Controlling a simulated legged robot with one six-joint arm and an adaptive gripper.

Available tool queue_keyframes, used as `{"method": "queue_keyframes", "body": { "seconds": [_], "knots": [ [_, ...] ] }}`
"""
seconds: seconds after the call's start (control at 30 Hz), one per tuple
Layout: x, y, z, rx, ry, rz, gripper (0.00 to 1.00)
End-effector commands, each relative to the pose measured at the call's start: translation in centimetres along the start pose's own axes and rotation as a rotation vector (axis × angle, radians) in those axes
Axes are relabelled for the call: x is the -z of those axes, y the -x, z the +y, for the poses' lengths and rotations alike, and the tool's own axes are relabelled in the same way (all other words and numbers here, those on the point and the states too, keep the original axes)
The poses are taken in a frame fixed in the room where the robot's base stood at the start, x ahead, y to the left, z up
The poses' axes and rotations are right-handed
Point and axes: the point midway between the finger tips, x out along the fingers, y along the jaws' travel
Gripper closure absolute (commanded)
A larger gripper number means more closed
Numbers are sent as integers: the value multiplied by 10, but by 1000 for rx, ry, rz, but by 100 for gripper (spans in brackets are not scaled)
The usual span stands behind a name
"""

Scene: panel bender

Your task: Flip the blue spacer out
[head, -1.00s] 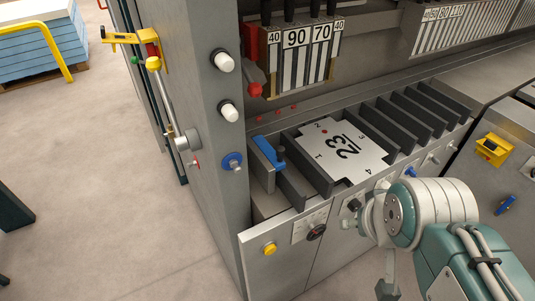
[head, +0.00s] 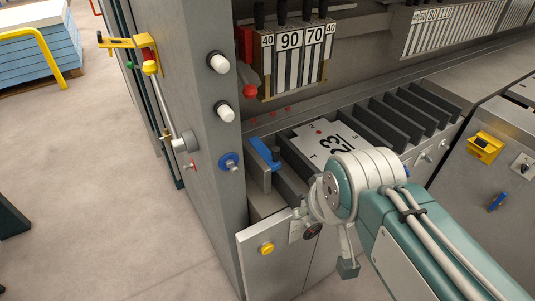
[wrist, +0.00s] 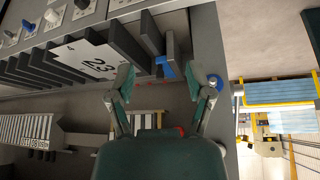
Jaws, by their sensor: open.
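In the head view my wrist is in front of the bed, right of and below the spacer, and hides part of the white plate marked 23 (head: 325,132).
The grey column (head: 195,90) stands left of the spacer, with white knobs and a blue round knob (head: 230,162). Upright dark dividers (head: 400,118) fill the bed to the right. Numbered tools (head: 290,60) hang above. Open floor lies left.

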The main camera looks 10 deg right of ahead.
Motion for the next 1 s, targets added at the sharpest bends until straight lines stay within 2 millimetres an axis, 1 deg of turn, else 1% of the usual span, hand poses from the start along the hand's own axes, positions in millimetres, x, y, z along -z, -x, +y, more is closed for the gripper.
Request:
{"method": "queue_keyframes", "body": {
  "seconds": [0.27,0.37,0.47,0.57,0.77,0.8,0.87,1.0],
  "knots": [
    [27,1,0,4,114,-48,33],
    [40,1,1,8,171,-69,33],
    [55,-1,2,15,239,-96,33],
    [76,-4,3,26,328,-131,33],
    [128,-24,5,73,565,-221,33],
    [139,-29,6,85,615,-236,33],
    [153,-38,7,105,686,-262,33],
    [185,-63,8,161,855,-317,33]
  ]
}}
